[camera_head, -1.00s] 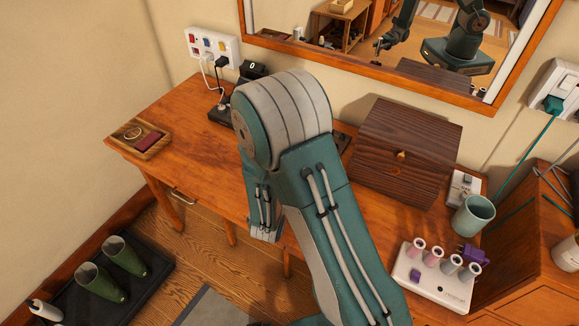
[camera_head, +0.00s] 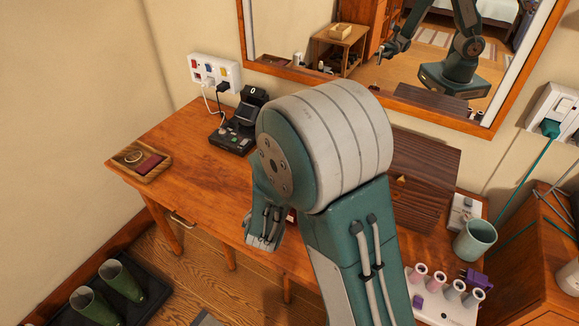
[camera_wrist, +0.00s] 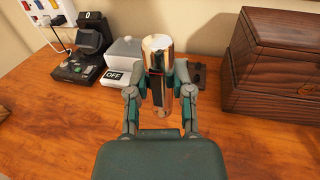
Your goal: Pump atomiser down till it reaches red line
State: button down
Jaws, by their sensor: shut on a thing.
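In the head view, my arm hides both the atomiser and my gripper.
Behind the atomiser stand a white box with an OFF label (camera_wrist: 122,57) and a black device showing 0 (camera_wrist: 88,45), also in the head view (camera_head: 240,120). A dark wooden box (camera_wrist: 275,65) is on the right. The table front (camera_wrist: 45,130) is clear.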

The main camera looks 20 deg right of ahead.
jog(key=shift+f, duration=3.8)
jog(key=shift+s+f, duration=0.15)
jog(key=shift+f, duration=1.35)
dwell(2.0)
